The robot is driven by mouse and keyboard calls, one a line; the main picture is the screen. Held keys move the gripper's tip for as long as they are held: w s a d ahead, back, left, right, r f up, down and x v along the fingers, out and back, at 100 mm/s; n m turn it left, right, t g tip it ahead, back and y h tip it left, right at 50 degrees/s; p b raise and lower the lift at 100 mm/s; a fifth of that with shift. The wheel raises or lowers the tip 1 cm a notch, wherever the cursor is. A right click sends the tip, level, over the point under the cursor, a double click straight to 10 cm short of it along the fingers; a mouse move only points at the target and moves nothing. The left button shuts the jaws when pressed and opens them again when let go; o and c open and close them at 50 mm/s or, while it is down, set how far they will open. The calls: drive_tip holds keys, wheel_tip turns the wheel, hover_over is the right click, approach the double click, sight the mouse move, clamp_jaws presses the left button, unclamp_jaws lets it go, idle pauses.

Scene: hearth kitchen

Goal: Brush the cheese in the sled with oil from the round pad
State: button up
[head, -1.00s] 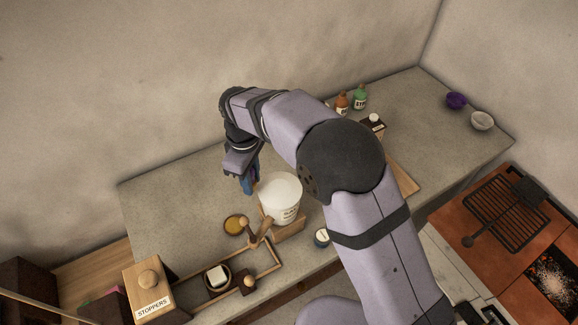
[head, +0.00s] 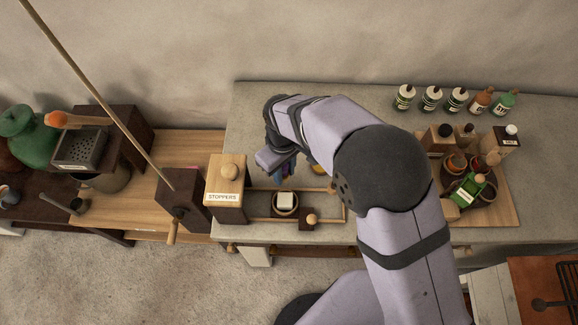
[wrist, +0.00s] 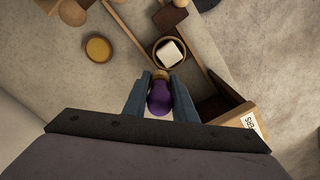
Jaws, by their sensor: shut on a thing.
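My gripper (wrist: 159,102) is shut on a brush with a purple bulb handle (wrist: 159,98). The white cheese block (wrist: 170,53) lies in the round cup of the sled (wrist: 155,61), just beyond the brush in the wrist view. In the head view the cheese (head: 285,199) sits in front of my gripper (head: 284,172). The round yellow pad (wrist: 98,49) is left of the cheese in the wrist view. In the head view it is mostly hidden by my arm.
A wooden rail frame (head: 344,207) surrounds the sled, with a dark knobbed block (head: 305,223) beside it. The stoppers box (head: 226,190) stands close on the left. Several bottles (head: 457,99) and a crowded board (head: 508,205) are at the right.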

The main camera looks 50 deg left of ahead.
sight(285, 192)
drive_tip(key=shift+f+b, duration=2.65)
drive_tip(key=shift+f, duration=1.05)
drive_tip(key=shift+s+d+f, duration=0.1)
drive_tip(key=shift+d, duration=0.05)
drive_tip(key=shift+s+d+f+p, duration=0.1)
drive_tip(key=shift+s+d+p, duration=0.2)
drive_tip(key=shift+s+d, duration=1.65)
drive_tip(key=shift+s+d+f, duration=0.1)
drive_tip(key=shift+f, duration=0.05)
drive_tip(key=shift+w+a+b, duration=0.55)
drive_tip(key=shift+w+a, duration=1.4)
drive_tip(key=shift+s+d+p, duration=0.5)
drive_tip(key=shift+s+d, duration=1.4)
drive_tip(key=shift+d, duration=0.05)
drive_tip(key=shift+w+a, duration=2.1)
drive_tip(key=r, duration=0.1)
drive_tip(key=r+p, duration=0.1)
drive_tip(key=shift+w+a+r, duration=0.1)
drive_tip(key=shift+a+r, duration=0.1)
drive_tip(key=shift+r, duration=0.15)
drive_tip(key=shift+d+r+p, duration=0.15)
drive_tip(key=shift+r+p, duration=0.3)
drive_tip(key=shift+r, duration=0.2)
drive_tip(key=shift+r+p, duration=1.55)
drive_tip(key=shift+r, duration=0.6)
